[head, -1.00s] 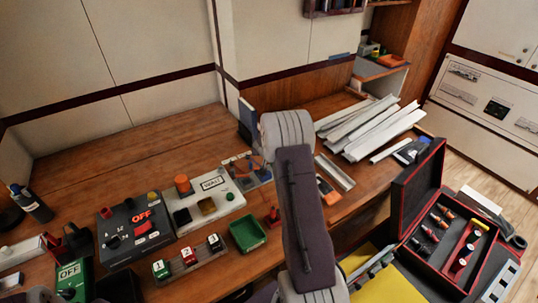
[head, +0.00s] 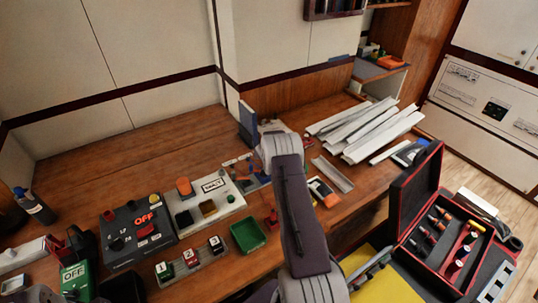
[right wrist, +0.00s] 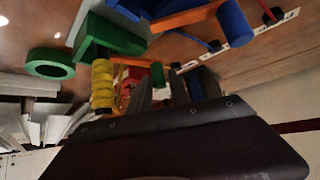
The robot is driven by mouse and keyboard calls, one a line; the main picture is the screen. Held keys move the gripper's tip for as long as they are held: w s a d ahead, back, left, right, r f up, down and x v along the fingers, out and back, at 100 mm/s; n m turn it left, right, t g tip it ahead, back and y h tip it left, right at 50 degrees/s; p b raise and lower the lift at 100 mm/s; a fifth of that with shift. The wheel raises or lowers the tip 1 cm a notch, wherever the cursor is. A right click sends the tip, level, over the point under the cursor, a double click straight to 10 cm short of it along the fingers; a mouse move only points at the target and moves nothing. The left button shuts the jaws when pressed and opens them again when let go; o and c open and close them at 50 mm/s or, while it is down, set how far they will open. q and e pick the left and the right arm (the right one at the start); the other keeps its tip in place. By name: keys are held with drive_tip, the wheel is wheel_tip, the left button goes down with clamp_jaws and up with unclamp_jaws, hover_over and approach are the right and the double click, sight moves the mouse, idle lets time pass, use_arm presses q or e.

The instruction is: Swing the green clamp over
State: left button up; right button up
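In the right wrist view, a green block (right wrist: 108,36) with a yellow ribbed grip (right wrist: 102,85) beside it looks like the green clamp, but I cannot be sure. A smaller green piece (right wrist: 157,74) shows just beyond the fingers. My right gripper (right wrist: 162,92) shows two grey fingers with a gap between them, close to these parts. I see nothing clearly held. In the head view, my right wrist and forearm cover the gripper and most of this spot on the bench. My left gripper is not in view.
An orange lever (right wrist: 187,17) and blue cylinder (right wrist: 235,22) are close by, with a green ring (right wrist: 50,63) to the left. A green tray (head: 248,236), control boxes (head: 139,228), white strips (head: 365,128) and a red-lined toolbox (head: 440,235) surround the work area.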

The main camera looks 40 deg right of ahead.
clamp_jaws()
drive_tip(key=m+p, duration=0.1)
drive_tip(key=p, duration=0.3)
drive_tip(key=r+g+h+p, duration=0.1)
drive_tip(key=p, duration=0.3)
drive_tip(key=shift+w+d+r+m+p, duration=0.1)
drive_tip(key=shift+d+r+m+p, duration=0.2)
drive_tip(key=shift+m+p, duration=0.1)
drive_tip(key=f+m+b, duration=0.1)
drive_tip(key=b, duration=0.1)
drive_tip(key=d+f+m+g+h+b, duration=0.1)
drive_tip(key=b, duration=0.1)
drive_tip(key=shift+w, duration=0.1)
drive_tip(key=shift+r+m+g+b, duration=0.2)
drive_tip(key=shift+m+g+b, duration=0.1)
drive_tip(key=shift+r, duration=0.1)
drive_tip(key=o, duration=0.5)
unclamp_jaws()
drive_tip(key=shift+a, duration=0.1)
